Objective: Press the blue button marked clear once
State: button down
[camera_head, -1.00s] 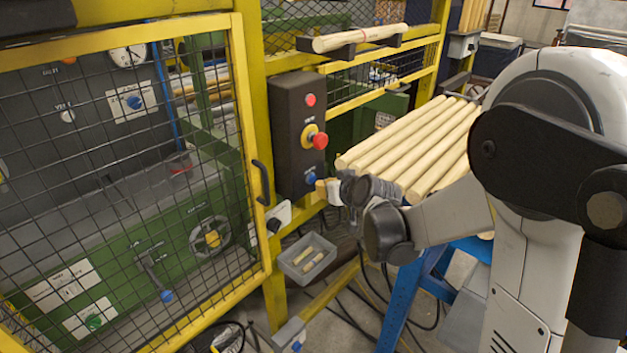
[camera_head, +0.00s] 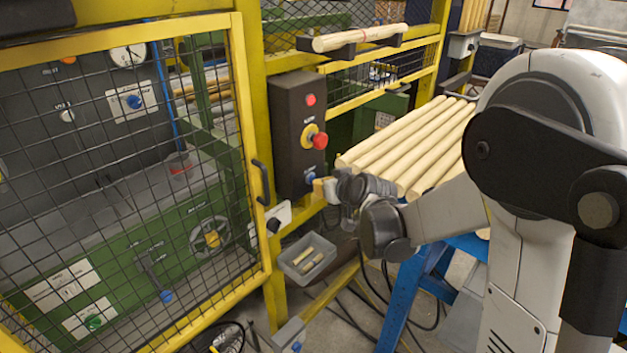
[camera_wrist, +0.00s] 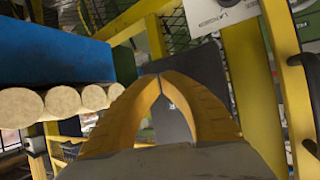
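A dark control box (camera_head: 290,128) on the yellow post carries a blue button (camera_head: 311,177) at its lower end. The small label above the button is too small to read. My gripper (camera_head: 319,189) is just below and right of the blue button, very close to it; I cannot tell whether they touch. In the wrist view my gripper's yellow fingers (camera_wrist: 160,76) meet at their tips, with nothing visible between them. A dark grey surface, apparently the control box (camera_wrist: 207,75), lies beyond the fingertips. The blue button cannot be seen in the wrist view.
Above the blue button are a red-and-yellow mushroom button (camera_head: 318,140) and a red button (camera_head: 310,100). The mesh door's black handle (camera_head: 261,183) is to the left. Pale wooden rods (camera_head: 410,150) lie to the right. A grey bin (camera_head: 307,258) is below.

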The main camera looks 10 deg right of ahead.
jog(key=shift+w+a, duration=0.2)
jog(key=shift+w, duration=0.1)
dwell(0.4)
jog(key=shift+s+d, duration=0.45)
jog(key=shift+s, duration=0.2)
jog(key=shift+s+d, duration=0.1)
jog(key=s+d, duration=0.1)
jog(key=s, duration=0.1)
jog(key=s+d, duration=0.1)
jog(key=shift+s+d, duration=0.4)
dwell(0.7)
